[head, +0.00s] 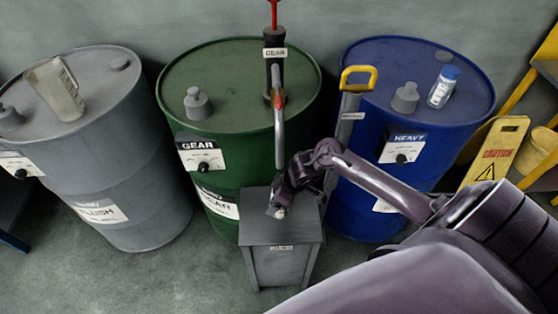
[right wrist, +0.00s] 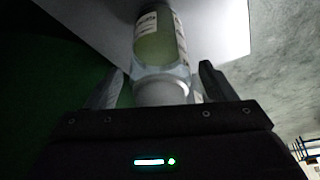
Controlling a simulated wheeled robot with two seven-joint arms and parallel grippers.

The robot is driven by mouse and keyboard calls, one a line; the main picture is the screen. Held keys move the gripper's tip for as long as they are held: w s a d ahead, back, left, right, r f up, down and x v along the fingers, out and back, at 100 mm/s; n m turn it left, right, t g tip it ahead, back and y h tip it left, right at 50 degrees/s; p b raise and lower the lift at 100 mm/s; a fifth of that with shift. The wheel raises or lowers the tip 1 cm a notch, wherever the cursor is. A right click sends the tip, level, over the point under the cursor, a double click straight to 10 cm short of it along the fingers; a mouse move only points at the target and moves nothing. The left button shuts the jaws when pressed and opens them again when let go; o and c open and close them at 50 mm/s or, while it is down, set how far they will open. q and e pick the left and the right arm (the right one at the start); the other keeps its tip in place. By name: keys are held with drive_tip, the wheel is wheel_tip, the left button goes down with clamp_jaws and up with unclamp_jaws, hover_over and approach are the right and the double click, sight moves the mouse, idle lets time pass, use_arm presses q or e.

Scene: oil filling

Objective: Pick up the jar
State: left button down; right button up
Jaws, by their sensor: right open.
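In the right wrist view a jar (right wrist: 160,42) with yellow-green contents, pale labels and a whitish cap stands between the fingers of my right gripper (right wrist: 161,72). The fingers are open, one on each side of the cap end, with a gap visible at the left. In the head view my right gripper (head: 279,207) is low over the grey stand (head: 282,258). The jar is mostly hidden there by the gripper; only a small pale bit shows. My left gripper is not in view.
A yellow caution sign (head: 496,150) stands right.

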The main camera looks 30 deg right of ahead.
drive_tip(key=shift+c, duration=0.4)
drive_tip(key=c, duration=1.4)
drive_tip(key=shift+c, duration=0.2)
drive_tip(key=shift+r, duration=0.15)
